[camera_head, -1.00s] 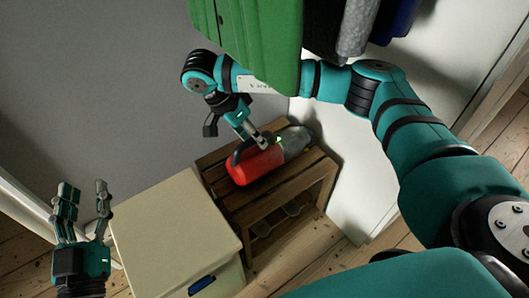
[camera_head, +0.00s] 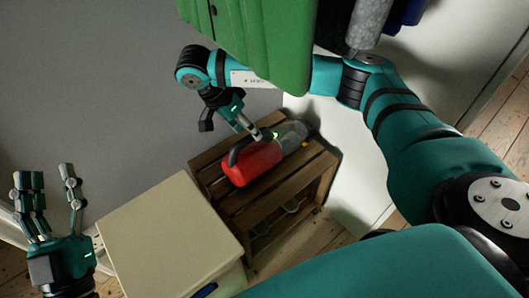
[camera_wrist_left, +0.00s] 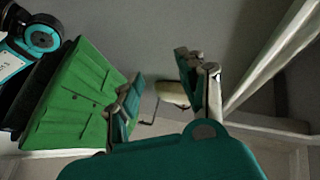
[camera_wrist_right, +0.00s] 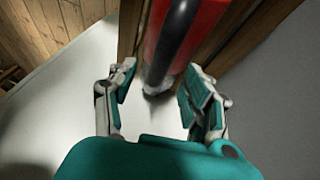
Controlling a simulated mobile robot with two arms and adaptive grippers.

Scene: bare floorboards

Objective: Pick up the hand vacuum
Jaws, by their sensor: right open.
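The hand vacuum (camera_head: 252,163) has a red body, a dark handle and a grey, clear nozzle end. It lies on top of a slatted wooden rack (camera_head: 245,203). In the right wrist view its red body and black handle (camera_wrist_right: 178,35) show between and beyond the fingers. My right gripper (camera_head: 262,135) is at the handle, its fingertips partly hidden in the head view. It is open, with its fingers (camera_wrist_right: 157,88) on either side of the handle end; contact cannot be told. My left gripper (camera_head: 50,185) is open and empty at the far left, away from the vacuum.
A cream box (camera_head: 165,240) stands beside the rack. Green clothing (camera_head: 265,40) and a grey garment (camera_head: 366,22) hang above and near my right arm. A grey wall (camera_head: 90,80) is behind, and bare floorboards (camera_head: 497,135) show at right.

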